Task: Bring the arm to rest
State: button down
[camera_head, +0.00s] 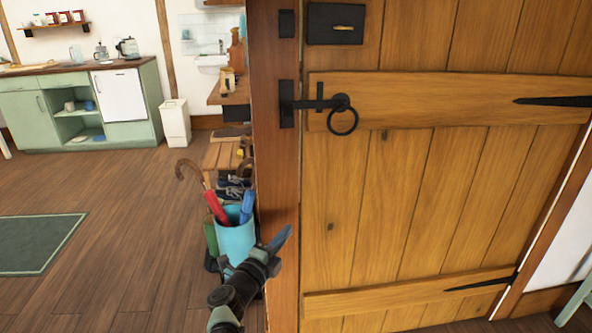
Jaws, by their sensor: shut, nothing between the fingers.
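My gripper (281,238) is at the end of my dark arm, low and left of the picture's middle. Its narrow fingers are together and point up and to the right. Nothing shows between them. The gripper overlaps the wooden door post (284,190) in the picture; whether it touches the post, I cannot tell. The light blue umbrella bucket (236,245) stands just left of the gripper, partly hidden by my arm.
A closed wooden door (380,220) with a black ring latch (342,116) fills the right side. A shoe bench (222,155) stands behind the bucket. A green kitchen counter (72,84) and a bin (175,122) are farther back. Floor at left is open, with a green rug (40,243).

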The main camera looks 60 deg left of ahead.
jog(key=s+a, duration=0.1)
jog(key=s, duration=0.1)
jog(key=s+a+b, duration=0.1)
jog(key=s+a, duration=0.1)
jog(key=shift+a+f, duration=0.1)
jog(key=shift+a, duration=0.15)
